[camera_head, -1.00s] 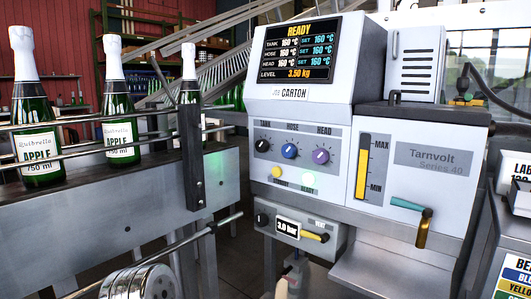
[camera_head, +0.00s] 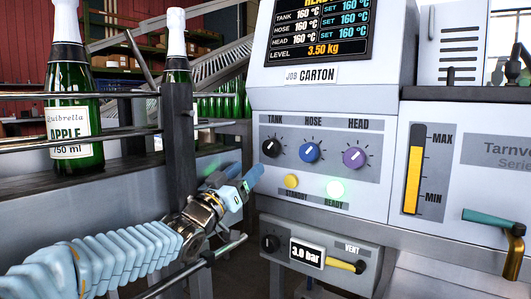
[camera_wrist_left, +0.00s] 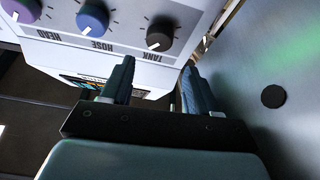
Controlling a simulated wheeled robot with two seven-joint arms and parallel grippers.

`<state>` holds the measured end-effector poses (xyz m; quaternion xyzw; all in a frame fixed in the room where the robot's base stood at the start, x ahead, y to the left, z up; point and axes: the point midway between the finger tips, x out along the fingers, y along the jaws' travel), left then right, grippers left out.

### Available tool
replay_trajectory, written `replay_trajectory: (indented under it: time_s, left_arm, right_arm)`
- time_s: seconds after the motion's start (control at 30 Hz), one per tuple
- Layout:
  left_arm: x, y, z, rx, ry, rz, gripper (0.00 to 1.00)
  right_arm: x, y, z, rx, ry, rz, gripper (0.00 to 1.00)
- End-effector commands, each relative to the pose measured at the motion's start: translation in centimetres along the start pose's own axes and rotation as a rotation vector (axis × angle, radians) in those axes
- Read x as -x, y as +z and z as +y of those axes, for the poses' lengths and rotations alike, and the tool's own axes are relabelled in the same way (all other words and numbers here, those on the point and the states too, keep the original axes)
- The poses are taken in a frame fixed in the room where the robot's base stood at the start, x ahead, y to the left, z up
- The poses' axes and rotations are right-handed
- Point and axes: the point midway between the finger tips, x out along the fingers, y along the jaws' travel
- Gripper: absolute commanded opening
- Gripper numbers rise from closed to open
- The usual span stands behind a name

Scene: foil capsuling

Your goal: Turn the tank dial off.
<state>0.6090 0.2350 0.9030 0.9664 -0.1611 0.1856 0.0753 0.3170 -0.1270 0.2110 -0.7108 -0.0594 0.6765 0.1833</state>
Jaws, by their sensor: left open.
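The tank dial (camera_head: 271,147) is a black knob with a white pointer mark, leftmost of three on the grey panel under the TANK label. The blue hose dial (camera_head: 309,151) and purple head dial (camera_head: 354,157) sit to its right. My left gripper (camera_head: 246,180) is below and left of the tank dial, apart from it. In the left wrist view the tank dial (camera_wrist_left: 160,36) is beyond the fingertips, and the left gripper (camera_wrist_left: 158,72) is open with nothing between its two fingers. My right gripper is not in view.
The display (camera_head: 318,27) reads 160 °C. A metal rail and post (camera_head: 178,145) with bottles (camera_head: 70,95) stand at left. A yellow vent lever (camera_head: 346,265) is lower down.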

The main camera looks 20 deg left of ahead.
Motion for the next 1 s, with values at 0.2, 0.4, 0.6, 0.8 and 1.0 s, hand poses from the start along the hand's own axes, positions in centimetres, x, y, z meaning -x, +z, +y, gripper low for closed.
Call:
replay_trajectory:
  time_s: [0.2, 0.4, 0.6, 0.8, 1.0]
  left_arm:
    - [-5.3, -0.1, 0.2, -0.003, 0.002, -0.003, 0.6]
    - [-8.2, 0.0, 0.1, -0.001, 0.0, -0.003, 0.6]
    - [-9.0, 0.1, 0.1, 0.001, 0.0, -0.002, 0.6]
    - [-9.0, 0.1, 0.1, 0.001, 0.0, -0.002, 0.6]
    - [-9.0, 0.1, 0.1, 0.001, 0.0, -0.002, 0.31]
  right_arm:
    - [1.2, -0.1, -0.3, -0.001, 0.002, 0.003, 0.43]
    - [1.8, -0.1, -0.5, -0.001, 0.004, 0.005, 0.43]
    - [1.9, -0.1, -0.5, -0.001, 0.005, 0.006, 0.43]
    - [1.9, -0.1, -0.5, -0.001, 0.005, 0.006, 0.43]
    - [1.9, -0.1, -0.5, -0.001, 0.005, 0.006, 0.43]
